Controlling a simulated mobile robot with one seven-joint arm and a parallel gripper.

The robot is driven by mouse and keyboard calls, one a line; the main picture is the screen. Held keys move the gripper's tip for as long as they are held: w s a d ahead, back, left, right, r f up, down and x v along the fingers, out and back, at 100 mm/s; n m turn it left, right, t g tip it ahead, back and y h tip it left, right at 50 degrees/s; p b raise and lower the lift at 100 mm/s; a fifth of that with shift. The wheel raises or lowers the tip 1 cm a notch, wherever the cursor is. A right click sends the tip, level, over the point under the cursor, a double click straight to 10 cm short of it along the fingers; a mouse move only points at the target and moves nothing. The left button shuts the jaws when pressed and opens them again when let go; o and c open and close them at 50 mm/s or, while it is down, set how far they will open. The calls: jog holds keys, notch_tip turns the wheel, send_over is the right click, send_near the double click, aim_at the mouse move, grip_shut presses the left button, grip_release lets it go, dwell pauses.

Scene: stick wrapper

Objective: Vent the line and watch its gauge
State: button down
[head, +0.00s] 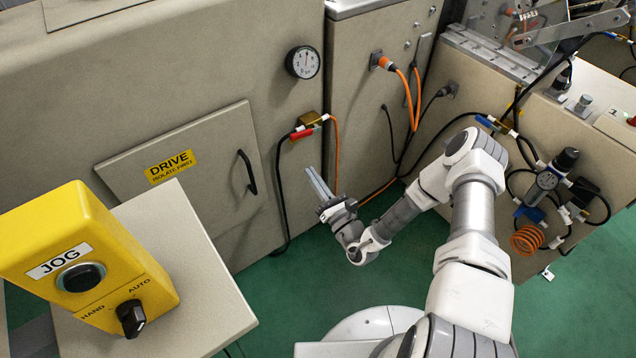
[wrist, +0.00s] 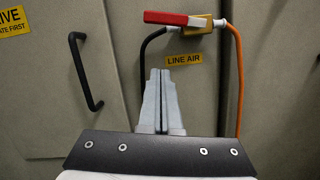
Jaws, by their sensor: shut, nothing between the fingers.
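The line-air valve has a brass body (head: 309,119) with a red lever (head: 301,134), on the machine's front panel. In the wrist view the red lever (wrist: 178,18) lies roughly level across the top of the brass body (wrist: 200,42). A yellow "LINE AIR" label (wrist: 184,60) is below it. A round gauge (head: 303,62) with a white face is above the valve; its reading is too small to tell. My gripper (head: 310,169) is shut and empty, below the valve and apart from it. In the wrist view my gripper's fingertips (wrist: 160,72) are together below the lever.
A black hose (head: 281,190) and an orange hose (head: 336,150) run from the valve. A door handle (head: 247,171) sticks out at left. A yellow JOG box (head: 110,230) stands front left. A regulator with a small dial (head: 547,180) is at right. Green floor (head: 290,290) is open.

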aim_at(301, 134)
jog(key=w+a+r+b, duration=0.1)
jog(key=w+a+r, duration=0.1)
jog(key=w+r, duration=0.3)
jog(key=shift+b, duration=0.35)
jog(key=shift+d+r, duration=0.1)
jog(key=shift+r, duration=0.15)
jog(key=shift+m+p, duration=0.3)
jog(key=shift+p, duration=0.05)
